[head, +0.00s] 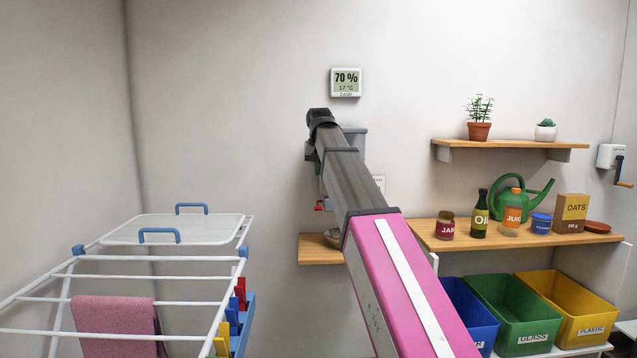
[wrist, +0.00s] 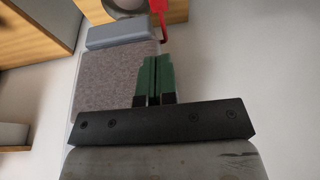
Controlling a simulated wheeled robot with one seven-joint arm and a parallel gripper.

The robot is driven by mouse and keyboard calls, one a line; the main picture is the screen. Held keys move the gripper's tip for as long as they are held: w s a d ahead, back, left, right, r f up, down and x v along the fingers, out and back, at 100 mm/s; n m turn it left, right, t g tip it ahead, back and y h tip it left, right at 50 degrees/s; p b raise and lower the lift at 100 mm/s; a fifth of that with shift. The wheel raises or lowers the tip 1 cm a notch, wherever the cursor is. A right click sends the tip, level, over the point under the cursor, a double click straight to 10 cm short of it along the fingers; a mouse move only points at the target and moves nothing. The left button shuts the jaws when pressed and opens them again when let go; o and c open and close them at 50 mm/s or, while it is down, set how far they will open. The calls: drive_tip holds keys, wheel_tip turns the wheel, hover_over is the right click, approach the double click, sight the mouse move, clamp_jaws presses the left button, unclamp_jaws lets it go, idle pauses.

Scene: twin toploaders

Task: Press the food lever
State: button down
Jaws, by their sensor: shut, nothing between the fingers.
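The red food lever (head: 320,205) sticks out at the left of the wall dispenser (head: 354,140), low above a small wooden shelf. In the wrist view the red lever (wrist: 158,18) shows just beyond my fingertips, with a narrow gap in the picture. The dispenser's speckled grey body (wrist: 108,80) and blue-grey ledge (wrist: 120,33) lie left of the fingers. My gripper (wrist: 156,62) has green fingers, shut together and empty. In the head view my own arm covers much of the dispenser. Whether the fingers touch the lever cannot be told.
A metal bowl (head: 332,239) stands on the small shelf (head: 315,252) below the lever. A longer shelf (head: 520,237) with jars and bottles is to the right, above coloured bins. A drying rack (head: 110,257) stands at the left. The wall between rack and dispenser is clear.

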sight(318, 208)
drive_tip(key=x, duration=0.8)
drive_tip(key=s+x, duration=0.1)
drive_tip(key=x, duration=0.3)
drive_tip(key=shift+f, duration=0.4)
drive_tip(key=shift+s+f, duration=0.1)
drive_tip(key=shift+f, duration=0.05)
